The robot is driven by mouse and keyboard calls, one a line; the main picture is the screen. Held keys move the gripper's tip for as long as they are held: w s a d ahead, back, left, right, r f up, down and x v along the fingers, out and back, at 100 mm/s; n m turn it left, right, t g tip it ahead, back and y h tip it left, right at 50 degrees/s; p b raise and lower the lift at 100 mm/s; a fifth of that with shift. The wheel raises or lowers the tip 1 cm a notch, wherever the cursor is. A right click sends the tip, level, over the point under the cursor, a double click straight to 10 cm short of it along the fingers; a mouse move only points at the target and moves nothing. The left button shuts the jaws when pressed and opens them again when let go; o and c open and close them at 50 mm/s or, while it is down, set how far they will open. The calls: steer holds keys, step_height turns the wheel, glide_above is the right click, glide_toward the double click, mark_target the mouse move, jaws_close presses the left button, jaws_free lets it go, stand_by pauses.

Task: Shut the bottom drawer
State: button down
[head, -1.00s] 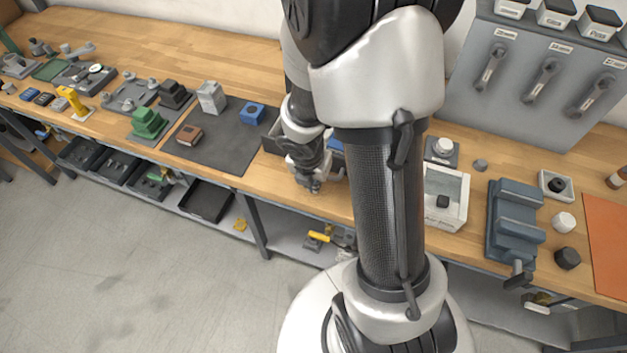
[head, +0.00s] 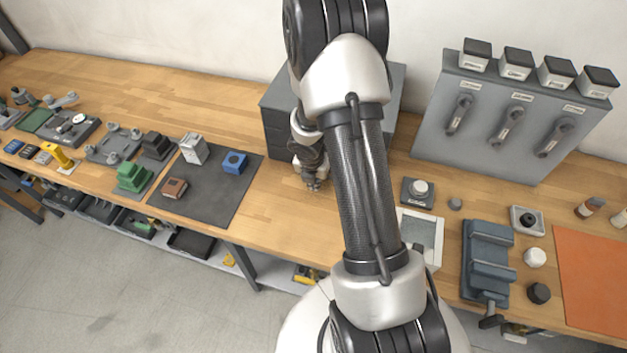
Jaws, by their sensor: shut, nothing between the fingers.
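The grey drawer cabinet (head: 278,97) stands on the bench behind my arm, with its dark drawer fronts facing the bench's front edge. The visible left part of the bottom drawer (head: 277,150) looks flush with the fronts above it. My arm hides the rest of the fronts, so I cannot see the drawer's full width. My gripper (head: 313,186) is shut and empty, pointing down close in front of the cabinet's lower part. I cannot tell whether it touches the drawer.
A dark mat (head: 215,205) with a blue block (head: 234,162) and a brown block (head: 174,188) lies left of the cabinet. Bare bench lies in front of my gripper.

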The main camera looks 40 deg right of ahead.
steer(key=shift+w+d, duration=0.15)
steer(key=shift+r, duration=0.15)
steer(key=shift+r, duration=0.2)
steer(key=v, duration=1.1)
steer(key=shift+a+r, duration=0.15)
steer(key=shift+a, duration=0.05)
steer(key=s+a+r+m+t+b, duration=0.1)
steer(key=s+a+r+m, duration=0.25)
steer(key=r+m, duration=0.35)
steer(key=s+a+r+m+t, duration=0.1)
steer(key=s+a+r+m, duration=0.2)
steer(key=a+r+m, duration=0.4)
steer(key=s+a+r+m+y, duration=0.1)
steer(key=s+a+r+m, duration=0.1)
steer(key=s+m, duration=0.4)
steer(key=s+a+r+m+y, duration=0.1)
steer(key=s+a+r+m, duration=0.2)
steer(key=s+a+m, duration=0.1)
steer(key=s+m, duration=0.1)
steer(key=s, duration=0.1)
steer(key=shift+s+a+r+m+t+b, duration=0.15)
steer(key=shift+s+r+m+t+b, duration=0.15)
steer(key=shift+m+t+b, duration=0.1)
